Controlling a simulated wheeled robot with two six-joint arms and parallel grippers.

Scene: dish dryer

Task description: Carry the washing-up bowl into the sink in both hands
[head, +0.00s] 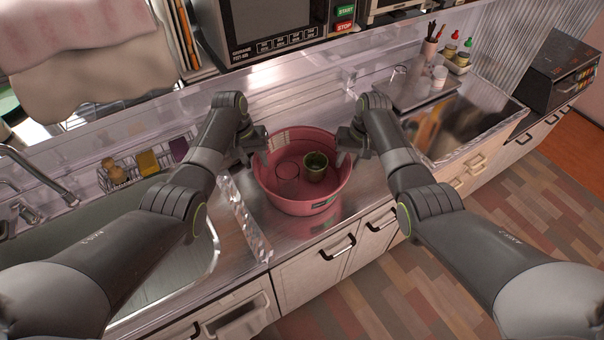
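The pink washing-up bowl (300,203) is upright on the metal counter, in the middle of the head view. A small dark green cup (316,166) is inside it. The sink (190,262) is to the left, partly hidden behind my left arm. My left gripper (264,148) is at the bowl's left rim and my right gripper (346,152) is at its right rim, with a pale finger showing inside the wall. The outer fingers are hidden or too small to make out, so I cannot tell whether either gripper is closed on the rim.
A clear ridged strip (243,218) lies on the counter between sink and bowl. A faucet (38,172) and a small rack with sponges (148,163) are behind the sink. A microwave (272,30) is above the back. Bottles (450,50) stand at the back right.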

